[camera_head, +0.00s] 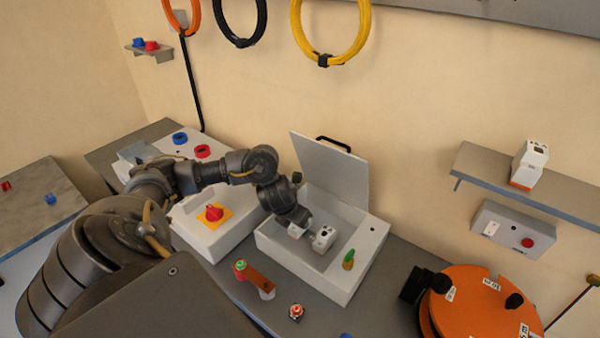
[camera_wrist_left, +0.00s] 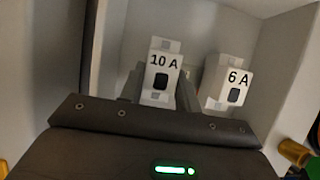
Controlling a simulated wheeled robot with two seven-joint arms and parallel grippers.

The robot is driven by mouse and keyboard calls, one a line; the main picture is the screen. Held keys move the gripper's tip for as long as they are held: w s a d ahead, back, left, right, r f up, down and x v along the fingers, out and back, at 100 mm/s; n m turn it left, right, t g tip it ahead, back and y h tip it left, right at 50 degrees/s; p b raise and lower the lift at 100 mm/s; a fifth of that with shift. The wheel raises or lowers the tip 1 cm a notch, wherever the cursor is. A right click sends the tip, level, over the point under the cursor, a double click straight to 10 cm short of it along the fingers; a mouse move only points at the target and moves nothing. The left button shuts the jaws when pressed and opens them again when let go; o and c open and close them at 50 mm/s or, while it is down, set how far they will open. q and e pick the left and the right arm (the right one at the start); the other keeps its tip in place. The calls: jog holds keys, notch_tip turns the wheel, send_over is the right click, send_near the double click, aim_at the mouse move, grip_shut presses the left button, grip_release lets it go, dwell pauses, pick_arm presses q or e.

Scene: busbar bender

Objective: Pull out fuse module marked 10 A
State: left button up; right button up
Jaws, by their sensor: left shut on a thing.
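The white fuse module marked 10 A (camera_wrist_left: 163,72) is between the fingers of my left gripper (camera_wrist_left: 158,96) in the left wrist view. The gripper is shut on it. In the head view my left gripper (camera_head: 294,222) reaches down into the open white box (camera_head: 345,285), and part of the held module (camera_head: 295,231) shows under it. A second white fuse module marked 6 A (camera_wrist_left: 231,80) stands to the right, apart from the fingers; it also shows in the head view (camera_head: 323,239). The held module's lower end is hidden. My right gripper is not in view.
The box's lid (camera_head: 333,168) stands open at the back. A green and yellow part (camera_head: 348,259) is at the box's right side. A white unit with a red rotary switch (camera_head: 214,213) stands to the left. An orange reel (camera_head: 480,305) is at the right.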

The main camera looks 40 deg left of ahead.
pick_arm(q)
jog(key=shift+r+p, duration=0.55)
jog(key=shift+r, duration=0.3)
notch_tip(320, 180, up, 5)
jog(key=p, duration=0.4)
jog(key=shift+r+p, duration=0.1)
jog(key=shift+p, duration=0.3)
